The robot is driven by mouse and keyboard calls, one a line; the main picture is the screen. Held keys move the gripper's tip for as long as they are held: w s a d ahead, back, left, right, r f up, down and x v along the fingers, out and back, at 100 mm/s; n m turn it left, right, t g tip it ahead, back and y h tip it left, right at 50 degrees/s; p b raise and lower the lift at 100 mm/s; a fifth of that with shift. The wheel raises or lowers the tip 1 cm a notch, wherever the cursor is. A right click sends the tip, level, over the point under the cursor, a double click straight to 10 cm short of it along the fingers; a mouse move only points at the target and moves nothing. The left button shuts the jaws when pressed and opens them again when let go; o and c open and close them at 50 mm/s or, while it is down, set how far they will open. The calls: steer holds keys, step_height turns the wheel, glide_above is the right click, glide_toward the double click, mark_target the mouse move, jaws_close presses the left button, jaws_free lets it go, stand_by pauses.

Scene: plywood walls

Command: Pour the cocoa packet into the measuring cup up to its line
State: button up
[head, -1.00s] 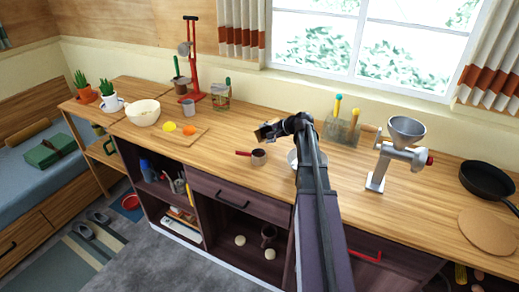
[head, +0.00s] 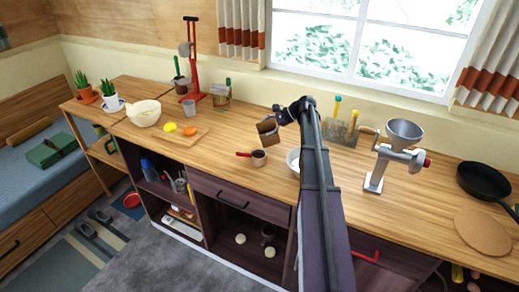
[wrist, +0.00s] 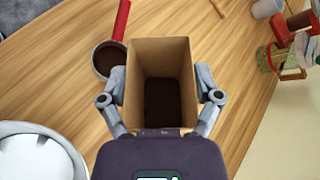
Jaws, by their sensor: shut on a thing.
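The cocoa packet (head: 268,131) is a tan, open-topped box. My gripper (head: 279,118) is shut on it, with one finger on each side in the wrist view (wrist: 160,84). Dark brown cocoa shows deep inside the packet (wrist: 146,58). The measuring cup (head: 259,158) is a small grey cup with a red handle, standing on the counter just below the packet in the head view. In the wrist view the cup (wrist: 97,62) is beside the packet's left wall, partly hidden by it, with brown inside. I cannot make out its line or the level.
A white bowl (head: 292,161) stands right of the cup, partly behind my arm. A metal grinder (head: 379,165) is farther right. The wooden counter around the cup is mostly clear.

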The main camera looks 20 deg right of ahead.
steer(key=shift+w+d+r+m+g+y+b, duration=0.15)
steer(key=shift+w+d+m+g+y+b, duration=0.15)
steer(key=shift+w+m+g+y, duration=0.15)
steer(key=shift+w+d+r+m+g+y+p, duration=0.1)
steer(key=shift+r+m+g+y+p, duration=0.45)
steer(key=shift+r, duration=0.8)
steer(key=shift+w+d+r+m+g+y+p, duration=0.1)
steer(key=shift+r+m+g+y+p, duration=0.1)
steer(key=shift+r+m+y+p, duration=0.85)
steer(key=shift+r+n+h, duration=0.3)
steer(key=shift+n+h, duration=0.05)
step_height(320, 180, up, 7)
steer(key=p, duration=0.7)
glide_above(268, 140)
steer(key=shift+w+d, duration=0.1)
steer(key=shift+w, duration=0.25)
steer(key=shift+f+b, duration=0.1)
steer(key=shift+b, duration=0.2)
